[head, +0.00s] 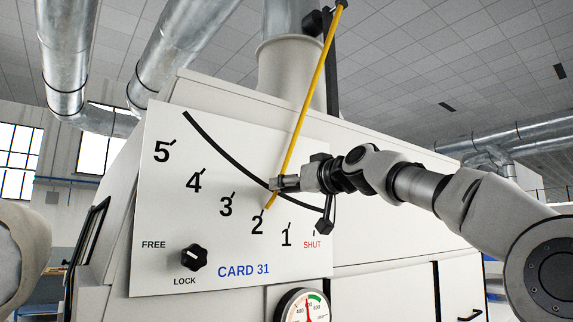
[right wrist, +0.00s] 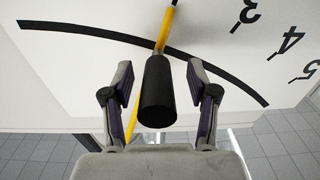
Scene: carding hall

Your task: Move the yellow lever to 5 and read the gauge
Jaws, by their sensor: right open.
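The yellow lever (head: 305,105) slants down across the white scale plate (head: 160,220) in the head view; its lower tip points at 2. My right gripper (head: 279,184) is at the lever's lower part, above the 2. In the right wrist view, a black cylindrical handle (right wrist: 158,92) on the yellow lever (right wrist: 166,30) stands between the gripper's two open fingers (right wrist: 159,82), with gaps on both sides. The round gauge (head: 306,308) is cut off by the bottom edge; its red needle points roughly upward, and I cannot read an exact value. My left gripper is out of view.
A black knob (head: 194,257) sits between FREE and LOCK, its white mark toward the upper left, the FREE side. A black curved line (head: 225,151) crosses the plate. A black bar (head: 332,100) with a block near SHUT (head: 325,226) stands right of the lever.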

